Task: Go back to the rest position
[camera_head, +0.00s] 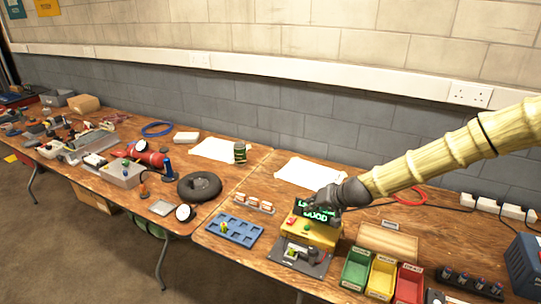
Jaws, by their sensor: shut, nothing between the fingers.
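My arm reaches in from the right edge over the table. My gripper (330,198) is at its end, a dark shape just above and in front of the yellow charger box (319,232). The gripper looks shut and empty, but its fingers are small in the view. A lit green display (316,213) reading "GOOD" shows on the charger box, with the gripper close to its upper right. I cannot tell whether the gripper touches it. A dark plate with a small device (300,254) lies in front of the box.
Green (356,268), yellow (381,277) and red (409,284) bins stand right of the charger. A blue tray (234,229) lies left of it. A wooden box (386,240) stands behind the bins. A dark blue box (525,264) is at the right edge. A wall rises behind the table.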

